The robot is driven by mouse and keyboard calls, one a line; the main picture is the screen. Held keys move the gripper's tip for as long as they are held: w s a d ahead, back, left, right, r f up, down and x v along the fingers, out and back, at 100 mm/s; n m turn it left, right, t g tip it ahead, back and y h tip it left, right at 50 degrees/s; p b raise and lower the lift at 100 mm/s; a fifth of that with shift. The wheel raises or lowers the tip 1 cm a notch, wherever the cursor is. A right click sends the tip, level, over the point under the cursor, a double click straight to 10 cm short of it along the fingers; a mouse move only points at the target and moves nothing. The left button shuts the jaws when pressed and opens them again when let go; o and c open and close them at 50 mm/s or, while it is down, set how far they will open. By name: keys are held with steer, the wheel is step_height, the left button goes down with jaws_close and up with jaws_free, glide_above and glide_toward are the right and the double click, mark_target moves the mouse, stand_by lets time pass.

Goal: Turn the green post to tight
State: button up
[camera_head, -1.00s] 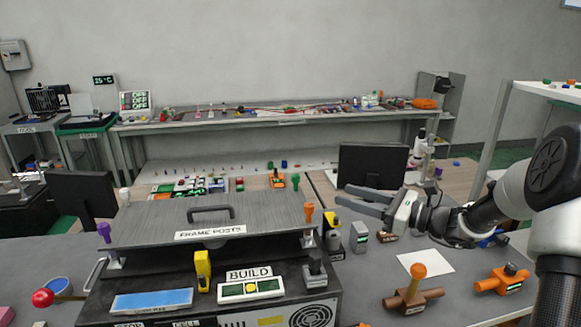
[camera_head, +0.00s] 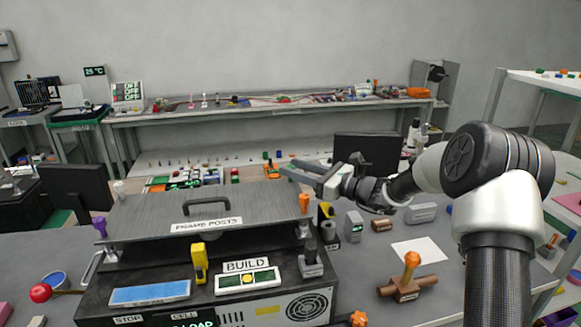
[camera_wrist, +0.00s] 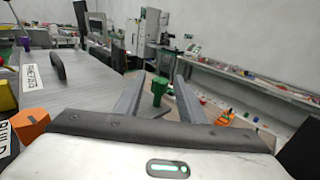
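The green post (camera_wrist: 160,90) stands upright at a corner of the grey framed panel (camera_wrist: 88,92) in the wrist view. It shows between the two fingers of my gripper, and I cannot tell exactly how far ahead of them it is. My gripper (camera_head: 288,170) is open and reaches left over the far right corner of the panel in the head view. There it hides the green post. Nothing is held, and no contact with the post can be made out.
An orange post (camera_head: 304,203) stands at the near right corner of the panel, a purple post (camera_head: 100,226) at the near left. An arched handle (camera_head: 207,205) rises from the panel. A black monitor (camera_head: 367,152) stands behind my arm. An orange-topped valve (camera_head: 409,278) sits at the right.

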steer(key=shift+x, duration=0.9)
jaws_close()
steer(key=shift+f+m+t+h+b, duration=0.1)
steer(key=shift+m+t+h+b, duration=0.35)
steer(key=shift+t+b, duration=0.35)
steer(key=shift+m+h, duration=0.25)
jaws_free()
